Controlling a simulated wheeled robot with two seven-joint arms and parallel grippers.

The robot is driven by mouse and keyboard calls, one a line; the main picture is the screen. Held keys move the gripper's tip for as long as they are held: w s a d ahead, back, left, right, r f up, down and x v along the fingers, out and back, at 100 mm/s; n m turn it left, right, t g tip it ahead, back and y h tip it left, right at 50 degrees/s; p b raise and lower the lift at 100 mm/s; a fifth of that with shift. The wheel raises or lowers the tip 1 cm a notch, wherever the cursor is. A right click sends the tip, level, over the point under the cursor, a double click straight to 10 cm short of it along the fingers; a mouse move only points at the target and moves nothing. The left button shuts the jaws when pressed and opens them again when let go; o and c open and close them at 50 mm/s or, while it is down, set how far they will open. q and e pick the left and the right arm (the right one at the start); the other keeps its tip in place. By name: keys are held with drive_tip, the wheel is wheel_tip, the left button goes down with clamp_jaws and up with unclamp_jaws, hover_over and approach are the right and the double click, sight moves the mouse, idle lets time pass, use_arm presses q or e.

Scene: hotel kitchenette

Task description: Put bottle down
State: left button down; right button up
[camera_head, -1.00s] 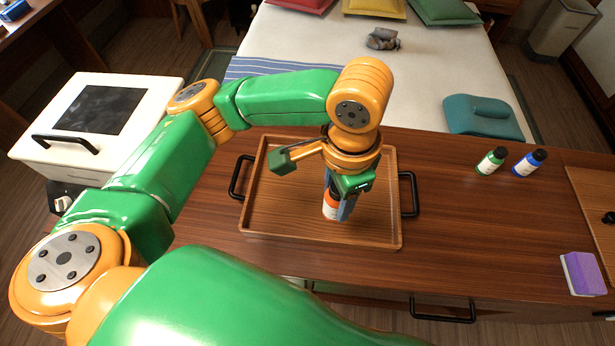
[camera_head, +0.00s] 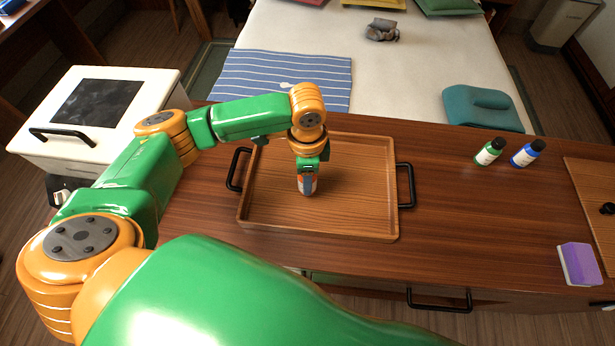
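My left gripper (camera_head: 308,181) points down over the wooden tray (camera_head: 350,236) and is shut on a small white bottle with an orange part (camera_head: 314,186). The bottle is upright, left of the middle of the tray and within its rim. The fingers and wrist hide its top and much of its side. I cannot tell whether its base touches the tray floor. My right gripper is not in view.
A green-labelled bottle (camera_head: 489,153) and a blue one (camera_head: 527,155) stand right of the tray. A purple sponge (camera_head: 579,264) and a wooden board (camera_head: 596,205) lie farther right. A white appliance (camera_head: 95,110) stands at left. The tray's right half is clear.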

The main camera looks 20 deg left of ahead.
use_arm(q)
drive_tip(key=shift+f, duration=0.85)
drive_tip(key=shift+f, duration=0.1)
drive_tip(key=shift+c, duration=1.5)
unclamp_jaws()
wheel_tip(320, 180, up, 12)
drive_tip(key=shift+d+r, duration=0.1)
drive_tip(key=shift+r, duration=0.1)
